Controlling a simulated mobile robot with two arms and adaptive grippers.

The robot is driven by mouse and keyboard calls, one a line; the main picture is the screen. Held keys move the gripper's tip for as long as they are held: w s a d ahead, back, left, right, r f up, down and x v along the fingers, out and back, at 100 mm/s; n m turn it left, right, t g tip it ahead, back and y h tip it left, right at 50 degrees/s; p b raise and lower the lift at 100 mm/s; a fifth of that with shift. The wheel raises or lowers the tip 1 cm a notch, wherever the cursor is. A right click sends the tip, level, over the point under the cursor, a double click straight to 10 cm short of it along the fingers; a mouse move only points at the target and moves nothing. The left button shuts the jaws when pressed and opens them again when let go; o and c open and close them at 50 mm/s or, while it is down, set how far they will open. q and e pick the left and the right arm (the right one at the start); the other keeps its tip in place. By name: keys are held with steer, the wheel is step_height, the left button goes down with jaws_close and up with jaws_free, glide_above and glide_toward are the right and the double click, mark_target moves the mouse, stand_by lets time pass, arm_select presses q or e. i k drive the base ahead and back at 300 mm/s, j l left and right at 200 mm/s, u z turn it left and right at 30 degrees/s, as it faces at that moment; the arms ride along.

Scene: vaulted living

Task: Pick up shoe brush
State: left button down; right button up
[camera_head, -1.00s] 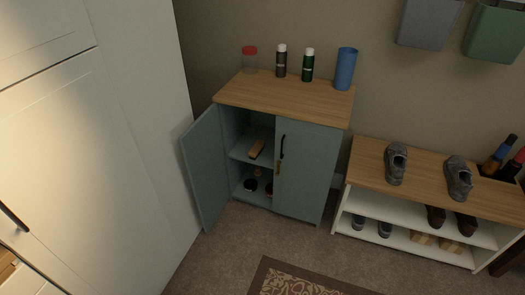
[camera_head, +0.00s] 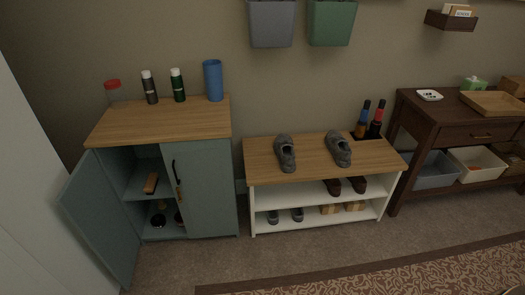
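The shoe brush (camera_head: 151,183), a small brush with a tan-brown body, lies on the middle shelf (camera_head: 136,190) inside the blue-grey cabinet (camera_head: 207,189). The cabinet's left door (camera_head: 99,217) stands open and its right door is shut, with a dark handle (camera_head: 177,177). The brush is in plain view through the open side. Neither of my grippers shows in the head view.
Small dark round items (camera_head: 158,220) sit on the cabinet's bottom shelf. Bottles and a blue cylinder (camera_head: 213,80) stand on top. A shoe bench (camera_head: 303,163) and a dark console table (camera_head: 451,135) are to the right. Bare carpet (camera_head: 225,266) lies in front.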

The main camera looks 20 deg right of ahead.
mark_target(150, 186)
steer(key=i+l+z, duration=0.15)
steer(key=i, duration=0.45)
steer(key=i+l+z, duration=0.2)
steer(key=i, duration=0.4)
